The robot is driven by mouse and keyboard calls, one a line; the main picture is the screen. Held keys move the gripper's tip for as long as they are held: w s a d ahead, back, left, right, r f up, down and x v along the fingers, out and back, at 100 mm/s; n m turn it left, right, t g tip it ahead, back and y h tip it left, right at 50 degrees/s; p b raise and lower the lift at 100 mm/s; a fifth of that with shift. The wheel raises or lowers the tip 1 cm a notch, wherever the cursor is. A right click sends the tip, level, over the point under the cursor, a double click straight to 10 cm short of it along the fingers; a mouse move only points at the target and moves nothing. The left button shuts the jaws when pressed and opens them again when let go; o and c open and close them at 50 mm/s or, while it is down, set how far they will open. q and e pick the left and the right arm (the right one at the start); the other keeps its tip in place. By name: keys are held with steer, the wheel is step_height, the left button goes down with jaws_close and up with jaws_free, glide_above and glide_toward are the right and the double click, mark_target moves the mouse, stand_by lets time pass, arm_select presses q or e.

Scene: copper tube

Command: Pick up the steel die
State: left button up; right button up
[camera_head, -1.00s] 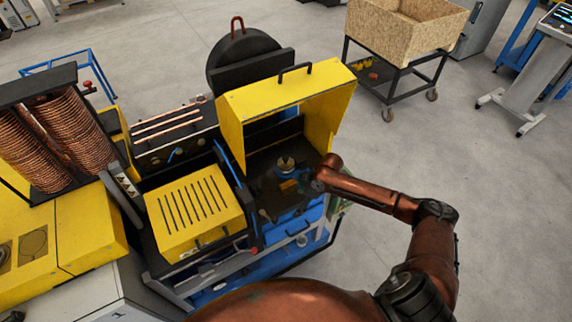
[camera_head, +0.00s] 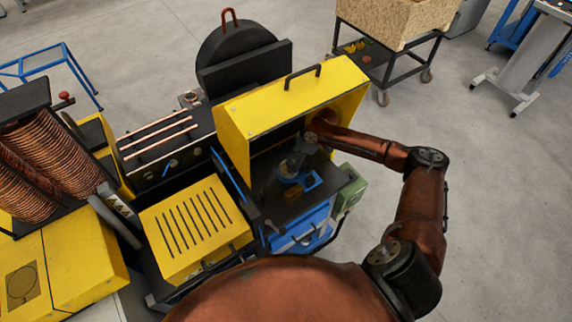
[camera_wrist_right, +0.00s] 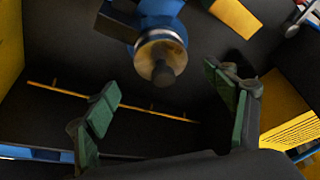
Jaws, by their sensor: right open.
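The steel die, as far as I can tell, is the round metal piece (camera_wrist_right: 161,52) with a brass-coloured rim and a dark knob in the right wrist view. It sits at a blue holder (camera_wrist_right: 160,12) on the dark bed of the machine; the blue holder also shows in the head view (camera_head: 308,181). My right gripper (camera_wrist_right: 168,108) is open, with its green-padded fingers wide apart and nothing between them. The die appears above the gap between the fingers in that view, apart from both. In the head view my right gripper (camera_head: 298,160) is over the bed and partly hides the holder.
A raised yellow hood (camera_head: 290,100) stands close behind and beside my right arm. A slotted yellow cover (camera_head: 195,228) lies to the left. Copper tubes (camera_head: 155,137) lie on a dark rack. A yellow block (camera_wrist_right: 235,17) lies near the die.

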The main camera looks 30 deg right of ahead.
mark_target(289, 167)
steer(key=shift+s+p+x, duration=0.15)
steer(key=shift+p+x, duration=0.15)
steer(key=shift+x, duration=0.3)
steer(key=shift+s+p+x, duration=0.15)
steer(key=shift+p+x, duration=0.15)
steer(key=shift+x, duration=0.3)
steer(key=x, duration=0.2)
steer(key=shift+w+f+p, duration=0.3)
steer(key=shift+w, duration=0.05)
steer(key=shift+a+f, duration=0.2)
steer(key=shift+f, duration=0.25)
steer(key=c, duration=0.9)
jaws_close()
arm_select(q)
steer(key=shift+s+r, duration=0.3)
steer(key=shift+r, duration=0.2)
steer(key=shift+s+r, duration=0.25)
steer(key=shift+r, duration=0.2)
arm_select(e)
steer(key=shift+w+r, duration=0.15)
